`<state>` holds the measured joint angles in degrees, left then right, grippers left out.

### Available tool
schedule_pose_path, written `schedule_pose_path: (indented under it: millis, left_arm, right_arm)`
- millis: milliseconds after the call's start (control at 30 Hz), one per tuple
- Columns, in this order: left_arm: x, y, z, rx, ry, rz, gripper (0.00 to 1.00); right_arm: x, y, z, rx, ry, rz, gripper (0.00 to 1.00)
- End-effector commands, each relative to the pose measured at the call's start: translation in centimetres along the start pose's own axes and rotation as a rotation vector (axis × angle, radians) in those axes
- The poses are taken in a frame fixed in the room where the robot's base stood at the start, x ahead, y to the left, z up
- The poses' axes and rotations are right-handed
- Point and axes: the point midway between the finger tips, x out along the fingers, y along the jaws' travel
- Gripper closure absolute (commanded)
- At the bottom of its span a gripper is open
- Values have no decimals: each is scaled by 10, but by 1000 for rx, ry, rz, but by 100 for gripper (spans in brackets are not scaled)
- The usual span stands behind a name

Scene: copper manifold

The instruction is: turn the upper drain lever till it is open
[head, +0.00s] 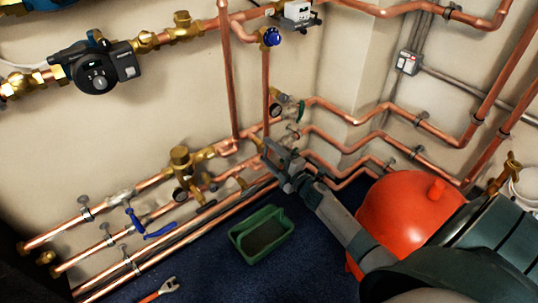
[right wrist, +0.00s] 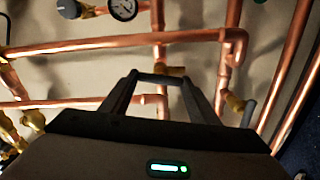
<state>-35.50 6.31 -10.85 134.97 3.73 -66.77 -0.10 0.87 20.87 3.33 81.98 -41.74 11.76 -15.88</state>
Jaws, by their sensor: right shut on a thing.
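My right gripper (head: 274,152) reaches in from the lower right to the copper pipes at the wall. It is at a small brass drain valve (right wrist: 172,71), which shows beyond the fingertips in the right wrist view. My right gripper (right wrist: 160,79) is shut on a dark bar between its fingertips, which looks like the upper drain lever (right wrist: 161,79). Its exact angle is hard to read, and the fingers hide much of it in the head view. A second brass valve with a dark lever (right wrist: 238,103) is to the right in the right wrist view. My left gripper is not in view.
Copper pipes surround the gripper. A blue-handled valve (head: 152,226) is at the lower left. A green tray (head: 262,235) lies on the blue floor below. A red vessel (head: 402,215) stands close beside my right arm. A pressure gauge (right wrist: 122,9) is above the gripper.

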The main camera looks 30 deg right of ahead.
Motion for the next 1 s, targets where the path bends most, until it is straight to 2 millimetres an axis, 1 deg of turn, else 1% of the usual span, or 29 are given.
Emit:
schedule_pose_path:
  millis: [200,400,867,900,967,1000]
  left_arm:
    - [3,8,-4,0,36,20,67]
    - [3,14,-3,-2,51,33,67]
    - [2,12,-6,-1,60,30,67]
    - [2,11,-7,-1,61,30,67]
    - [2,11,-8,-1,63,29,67]
    - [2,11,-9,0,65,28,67]
  right_arm:
    - [0,-3,0,-139,1,-1,68]
    - [0,-2,0,-207,1,-2,68]
    - [-1,-2,0,-230,1,-3,68]
    - [-1,-2,0,-230,1,-3,43]
    - [-1,-2,0,-229,1,-3,29]
    - [0,-2,0,-229,1,-2,27]
